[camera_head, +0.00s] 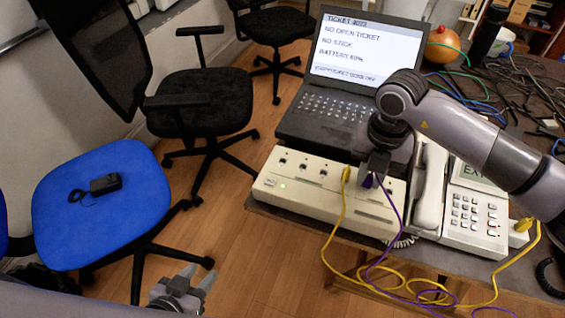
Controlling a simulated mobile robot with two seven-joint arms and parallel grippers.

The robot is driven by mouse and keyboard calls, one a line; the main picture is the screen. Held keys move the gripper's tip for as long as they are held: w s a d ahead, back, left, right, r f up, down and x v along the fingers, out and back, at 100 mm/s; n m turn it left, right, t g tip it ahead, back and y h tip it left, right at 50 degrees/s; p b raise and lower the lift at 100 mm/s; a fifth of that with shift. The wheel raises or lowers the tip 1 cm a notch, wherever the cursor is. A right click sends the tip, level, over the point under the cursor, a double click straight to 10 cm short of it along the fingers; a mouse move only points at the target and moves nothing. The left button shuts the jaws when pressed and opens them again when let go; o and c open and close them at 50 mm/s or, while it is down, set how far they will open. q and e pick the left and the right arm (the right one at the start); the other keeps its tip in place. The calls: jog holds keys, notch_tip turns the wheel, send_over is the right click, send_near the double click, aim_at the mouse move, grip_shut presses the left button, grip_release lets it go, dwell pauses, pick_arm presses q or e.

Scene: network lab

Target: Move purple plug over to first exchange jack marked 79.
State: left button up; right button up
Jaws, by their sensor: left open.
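The purple plug (368,182) is at the top face of the cream exchange box (320,208), with its purple cable running down off the table's front edge. My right gripper (372,168) points down right at this plug. Its fingertips are dark and small here, so I cannot tell whether they hold it. Several dark jacks, such as one jack (303,167), line the left part of the box; their markings are too small to read. My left gripper (196,279) is open and empty, low over the floor, away from the box.
A yellow plug (346,174) sits in the box just left of the purple one; its cable tangles with the purple cable. A laptop (335,105) stands behind, a telephone (475,215) to the right. A blue chair (100,205) is at left.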

grip_shut()
jog(key=shift+r, duration=0.3)
jog(key=shift+r+p, duration=1.55)
jog(key=shift+r, duration=0.45)
jog(key=shift+a, duration=0.1)
